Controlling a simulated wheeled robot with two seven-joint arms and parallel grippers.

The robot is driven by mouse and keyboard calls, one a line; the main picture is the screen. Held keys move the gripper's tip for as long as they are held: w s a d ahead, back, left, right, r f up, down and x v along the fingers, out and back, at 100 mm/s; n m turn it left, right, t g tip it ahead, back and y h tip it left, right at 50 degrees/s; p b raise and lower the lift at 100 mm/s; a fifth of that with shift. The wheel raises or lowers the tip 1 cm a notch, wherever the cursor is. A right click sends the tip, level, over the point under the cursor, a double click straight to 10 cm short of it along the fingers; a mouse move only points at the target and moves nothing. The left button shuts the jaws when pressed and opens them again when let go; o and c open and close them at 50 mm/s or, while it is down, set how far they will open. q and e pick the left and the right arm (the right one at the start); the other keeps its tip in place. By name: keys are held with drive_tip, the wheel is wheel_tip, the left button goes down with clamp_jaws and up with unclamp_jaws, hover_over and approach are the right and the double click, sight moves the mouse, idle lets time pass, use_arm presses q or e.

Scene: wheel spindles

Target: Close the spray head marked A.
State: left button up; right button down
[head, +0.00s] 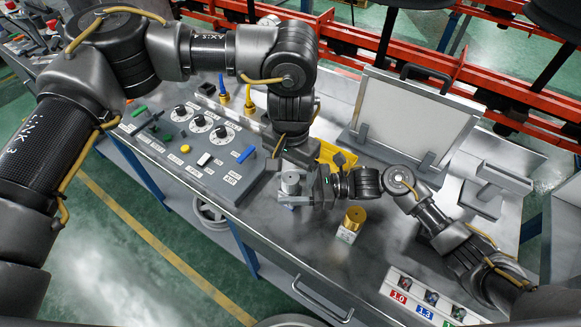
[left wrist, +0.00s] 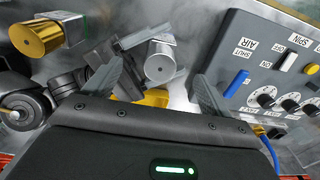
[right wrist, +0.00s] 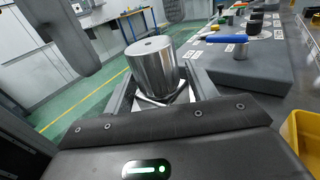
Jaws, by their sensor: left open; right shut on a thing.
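A spray head with a silver cylinder (head: 290,181) sits at the bench's front edge; it fills the middle of the right wrist view (right wrist: 155,70). My right gripper (head: 305,193) comes from the right and is shut on its base below the cylinder. My left gripper (left wrist: 158,88) is open above it, with the silver cylinder (left wrist: 160,64) showing between and beyond its fingers. A second head with a gold cylinder (head: 355,217) stands to the right on a pale labelled block; it also shows in the left wrist view (left wrist: 36,36). I cannot read a letter A on either.
A grey control panel (head: 205,160) with knobs, switches and a blue lever (head: 245,155) stands left. A yellow bin (head: 335,152) is behind the grippers. A white board (head: 410,115) stands at the back. Numbered slots (head: 425,298) line the front right. Bare bench surrounds the gold head.

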drive_tip(key=shift+r, duration=0.1)
use_arm(q)
wheel_tip(320, 180, up, 12)
idle(0.6)
use_arm(e)
drive_tip(key=shift+c, duration=1.9)
unclamp_jaws()
wheel_tip(320, 180, up, 3)
drive_tip(key=shift+f, duration=0.15)
use_arm(q)
wheel_tip(320, 180, up, 5)
drive_tip(key=p, duration=0.5)
use_arm(e)
drive_tip(key=s+r, duration=1)
drive_tip(key=s, duration=0.4)
drive_tip(key=shift+r, duration=0.1)
